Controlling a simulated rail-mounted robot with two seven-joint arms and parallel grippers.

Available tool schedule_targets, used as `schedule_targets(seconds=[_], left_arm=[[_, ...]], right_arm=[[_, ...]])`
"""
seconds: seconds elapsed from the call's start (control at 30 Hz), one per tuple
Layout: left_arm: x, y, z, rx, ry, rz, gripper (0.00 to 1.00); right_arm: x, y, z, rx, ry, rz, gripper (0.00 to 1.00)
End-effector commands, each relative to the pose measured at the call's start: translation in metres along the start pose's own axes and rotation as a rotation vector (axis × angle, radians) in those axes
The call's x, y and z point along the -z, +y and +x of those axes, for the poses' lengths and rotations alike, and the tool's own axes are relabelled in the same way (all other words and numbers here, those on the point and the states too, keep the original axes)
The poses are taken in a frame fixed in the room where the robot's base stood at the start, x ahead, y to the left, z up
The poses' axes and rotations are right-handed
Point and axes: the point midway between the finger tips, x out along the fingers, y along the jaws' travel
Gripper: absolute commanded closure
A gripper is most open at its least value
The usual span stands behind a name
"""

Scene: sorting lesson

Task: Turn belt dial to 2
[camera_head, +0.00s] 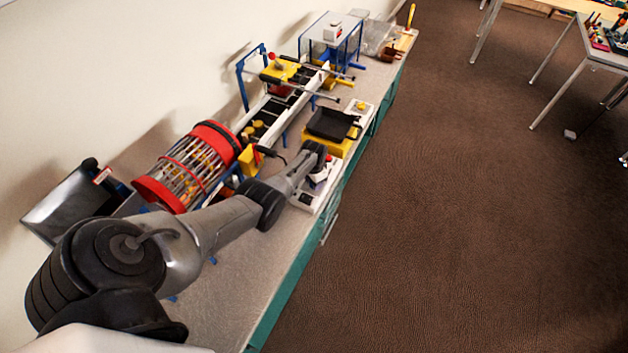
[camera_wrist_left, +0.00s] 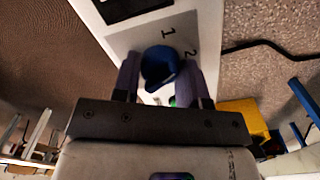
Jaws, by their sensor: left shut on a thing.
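The belt dial is a round blue knob (camera_wrist_left: 160,64) on a pale panel (camera_wrist_left: 125,38) in the left wrist view. The printed numbers 1 and 2 stand beside the knob; where its pointer aims is unclear. My left gripper (camera_wrist_left: 161,76) is shut on the knob, one finger on each side. In the head view my left arm reaches across the bench to a white control box (camera_head: 304,200), and my wrist hides the knob there. My right gripper is not in view.
A red-ended drum (camera_head: 206,131) with metal bars lies left of my wrist. A yellow stand with a black tray (camera_head: 332,122) is just beyond it. A black cable (camera_wrist_left: 265,44) runs near the panel.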

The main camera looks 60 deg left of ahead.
Motion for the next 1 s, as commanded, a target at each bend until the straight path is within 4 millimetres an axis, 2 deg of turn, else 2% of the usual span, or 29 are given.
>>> schedule_targets(seconds=[0.5, 1.0], left_arm=[[-0.0001, -0.0004, 0.0002, 0.001, 0.0, 0.415, 0.84], [-0.0002, 0.0001, 0.0006, 0.001, 0.0, 0.57, 0.84]], right_arm=[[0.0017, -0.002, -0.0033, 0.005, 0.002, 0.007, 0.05], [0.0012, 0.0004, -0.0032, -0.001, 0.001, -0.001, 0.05]])
